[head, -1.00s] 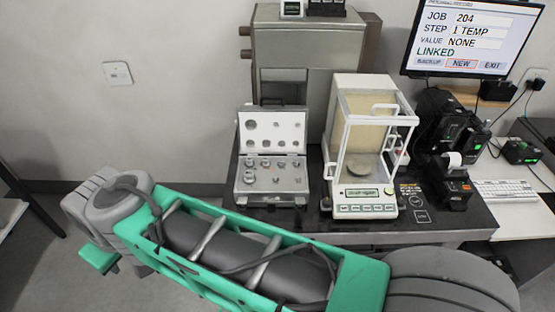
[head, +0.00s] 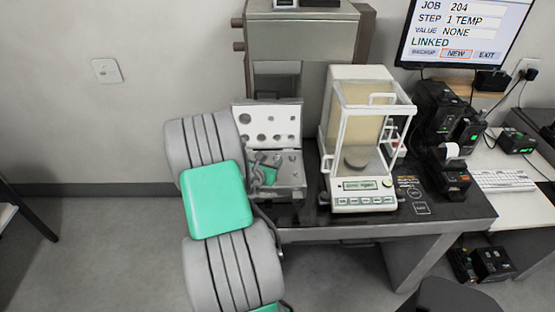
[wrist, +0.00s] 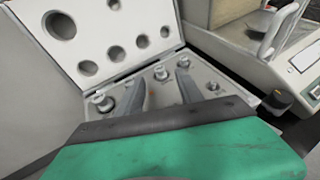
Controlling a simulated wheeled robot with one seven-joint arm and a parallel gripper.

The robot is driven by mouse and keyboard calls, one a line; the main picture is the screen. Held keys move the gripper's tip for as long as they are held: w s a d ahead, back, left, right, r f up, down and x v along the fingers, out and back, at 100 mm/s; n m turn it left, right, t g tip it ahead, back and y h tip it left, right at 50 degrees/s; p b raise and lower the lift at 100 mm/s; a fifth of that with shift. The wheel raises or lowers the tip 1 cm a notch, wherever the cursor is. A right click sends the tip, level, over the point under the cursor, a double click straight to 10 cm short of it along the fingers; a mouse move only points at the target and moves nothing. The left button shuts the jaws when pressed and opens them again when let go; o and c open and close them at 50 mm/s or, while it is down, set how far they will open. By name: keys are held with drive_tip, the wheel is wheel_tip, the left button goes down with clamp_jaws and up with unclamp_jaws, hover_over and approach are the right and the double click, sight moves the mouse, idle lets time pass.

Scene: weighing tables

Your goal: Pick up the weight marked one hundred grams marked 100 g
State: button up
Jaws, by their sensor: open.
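An open weight case (head: 293,192) stands on the dark table, partly hidden by my arm. Its raised lid (wrist: 140,18) has round holes of several sizes. In the wrist view several metal knobbed weights sit in the lower tray (wrist: 88,138): one at the left (wrist: 103,101), one at the back (wrist: 160,73), one further back right (wrist: 184,62) and one at the right (wrist: 213,86). I cannot read any marking, so I cannot tell which is 100 g. My gripper (wrist: 164,82) is open above the tray, its fingers reaching among the weights, with nothing clearly between them.
A glass-sided balance (head: 362,204) stands right of the case; its corner shows in the wrist view (wrist: 285,62). A grey cabinet (head: 300,35) is behind. A printer (head: 447,180), monitor (head: 462,30) and keyboard (head: 502,181) are further right.

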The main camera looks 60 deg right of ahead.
sight(276, 156)
drive_tip(key=p+x, duration=0.1)
drive_tip(key=x, duration=0.4)
drive_tip(key=shift+d+f, duration=0.1)
drive_tip(key=shift+f, duration=0.15)
drive_tip(key=shift+c, duration=0.2)
clamp_jaws()
drive_tip(key=shift+w, duration=0.1)
